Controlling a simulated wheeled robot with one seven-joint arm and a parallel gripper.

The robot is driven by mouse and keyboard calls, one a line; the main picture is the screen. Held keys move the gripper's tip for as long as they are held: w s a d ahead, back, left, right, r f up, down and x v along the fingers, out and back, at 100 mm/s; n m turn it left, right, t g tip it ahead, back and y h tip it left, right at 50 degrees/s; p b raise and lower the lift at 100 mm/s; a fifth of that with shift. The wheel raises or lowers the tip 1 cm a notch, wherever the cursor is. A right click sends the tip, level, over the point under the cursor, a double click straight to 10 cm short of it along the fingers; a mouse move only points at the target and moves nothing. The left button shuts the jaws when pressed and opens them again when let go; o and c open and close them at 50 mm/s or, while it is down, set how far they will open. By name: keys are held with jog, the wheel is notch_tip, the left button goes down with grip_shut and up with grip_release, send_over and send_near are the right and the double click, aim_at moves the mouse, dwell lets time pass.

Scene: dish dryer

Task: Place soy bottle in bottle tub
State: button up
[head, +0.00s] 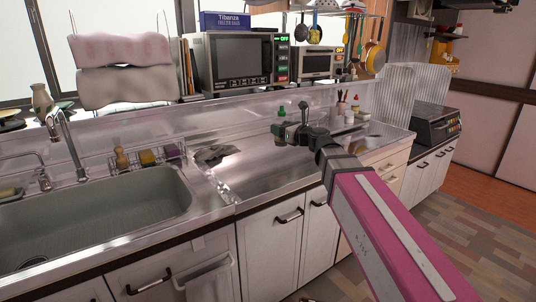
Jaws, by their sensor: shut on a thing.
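My gripper (283,130) is over the steel counter, at the end of my pink arm. It is small in the head view, and its fingers are hard to make out. It is shut on what looks like the soy bottle, a small upright bottle with a green top (281,112). The gripper hides the lower part of this bottle. A group of small bottles and utensils (345,112) stands to the right near the back wall. It seems to be in the bottle tub, but I cannot make out the tub's rim.
The sink (90,225) is at the left, with sponges and a small bottle in a rack (147,157) behind it. A microwave (235,60) and toaster oven (318,63) stand on the back shelf. A stove (434,122) is at the right. The middle counter is mostly clear.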

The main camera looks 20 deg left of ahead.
jog(key=shift+w+a+f, duration=0.1)
jog(key=shift+w+a, duration=0.2)
jog(key=shift+w, duration=0.05)
jog(key=shift+w+a+f, duration=0.2)
jog(key=shift+w+f, duration=2.45)
jog(key=shift+w, duration=0.05)
jog(key=shift+w+a+f, duration=0.2)
jog(key=shift+w+f, duration=2.45)
jog(key=shift+w, duration=0.05)
jog(key=shift+f, duration=0.1)
jog(key=o, duration=1)
